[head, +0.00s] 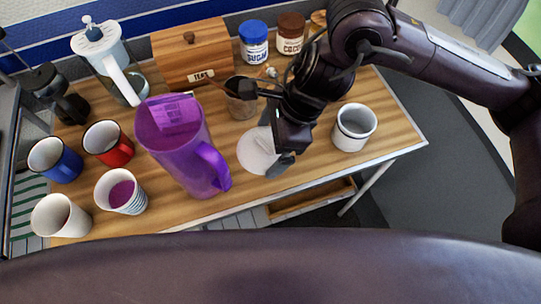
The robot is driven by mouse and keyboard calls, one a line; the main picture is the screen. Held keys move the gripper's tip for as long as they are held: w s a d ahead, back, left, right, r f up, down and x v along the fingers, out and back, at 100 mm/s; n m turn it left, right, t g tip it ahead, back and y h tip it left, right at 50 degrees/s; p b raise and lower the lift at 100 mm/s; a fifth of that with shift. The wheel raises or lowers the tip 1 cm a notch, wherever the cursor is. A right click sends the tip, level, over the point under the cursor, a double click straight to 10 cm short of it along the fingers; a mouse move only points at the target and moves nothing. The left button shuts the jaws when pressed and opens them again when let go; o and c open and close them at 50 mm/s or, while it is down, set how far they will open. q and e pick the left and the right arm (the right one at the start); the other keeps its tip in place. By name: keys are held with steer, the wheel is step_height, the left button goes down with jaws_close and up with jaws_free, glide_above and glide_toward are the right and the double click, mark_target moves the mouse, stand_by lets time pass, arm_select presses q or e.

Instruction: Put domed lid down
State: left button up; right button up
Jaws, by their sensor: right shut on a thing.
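The domed lid (256,151) shows as a pale, round, whitish shape at the front middle of the wooden table. My right gripper (279,152) comes in from the upper right and is shut on the lid's right side. The gripper covers part of the lid. From this angle I cannot tell whether the lid touches the table top or is just above it. My left gripper is not in view.
A purple pitcher (185,150) stands close left of the lid, a white mug (354,128) to its right, and a glass jar (241,100) behind it.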

mark_target(271, 158)
step_height(271, 158, down, 7)
steer(key=shift+r, duration=0.1)
steer(key=o, duration=0.6)
steer(key=shift+r, duration=0.1)
steer(key=v, duration=0.7)
steer(key=shift+r, duration=0.2)
steer(key=shift+r, duration=0.1)
